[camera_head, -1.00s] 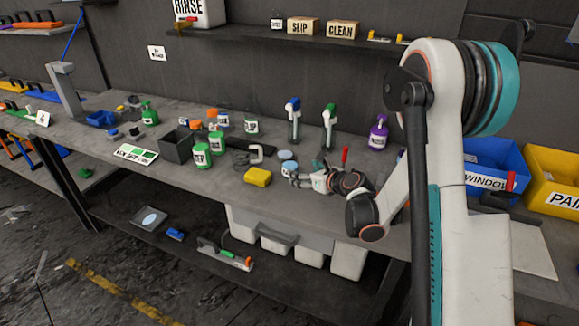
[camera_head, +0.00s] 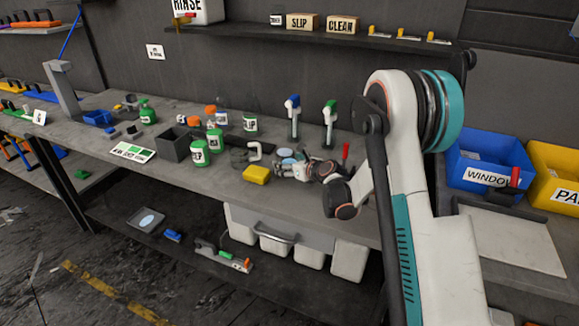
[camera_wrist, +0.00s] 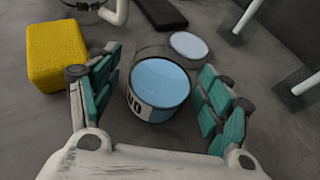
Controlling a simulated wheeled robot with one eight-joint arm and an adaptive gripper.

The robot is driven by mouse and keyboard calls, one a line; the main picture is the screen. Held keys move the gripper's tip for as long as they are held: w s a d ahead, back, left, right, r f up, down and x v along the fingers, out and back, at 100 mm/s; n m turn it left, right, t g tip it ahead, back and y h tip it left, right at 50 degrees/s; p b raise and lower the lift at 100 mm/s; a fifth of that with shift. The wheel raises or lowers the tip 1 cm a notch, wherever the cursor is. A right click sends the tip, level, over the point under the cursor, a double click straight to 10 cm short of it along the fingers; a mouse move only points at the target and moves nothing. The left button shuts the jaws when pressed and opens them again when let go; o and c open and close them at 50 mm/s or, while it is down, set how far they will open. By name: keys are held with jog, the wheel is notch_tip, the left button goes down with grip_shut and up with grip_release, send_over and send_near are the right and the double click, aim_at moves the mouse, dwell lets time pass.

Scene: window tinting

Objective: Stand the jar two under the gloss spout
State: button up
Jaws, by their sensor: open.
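A clear jar with a pale blue top face and a white label with dark letters (camera_wrist: 157,88) stands on the grey bench in the wrist view. The label is only partly visible and I cannot read it whole. My gripper (camera_wrist: 157,92) is open, with its teal-padded fingers on either side of the jar. I cannot tell whether either finger touches it. In the head view my gripper (camera_head: 288,168) is low over the bench. Two spouted bottles, blue-topped (camera_head: 293,118) and green-topped (camera_head: 329,122), stand behind it. I cannot tell which spout is gloss.
A yellow sponge-like block (camera_wrist: 55,55) lies left of my gripper. A pale blue disc (camera_wrist: 188,45) and a dark flat block (camera_wrist: 162,13) lie beyond the jar. Green bottles (camera_head: 199,153), a dark open box (camera_head: 174,145) and a grey post (camera_head: 63,90) stand farther left.

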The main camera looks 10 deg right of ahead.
jog(key=shift+c, duration=0.4)
jog(key=c, duration=1.2)
jog(key=shift+r, duration=0.15)
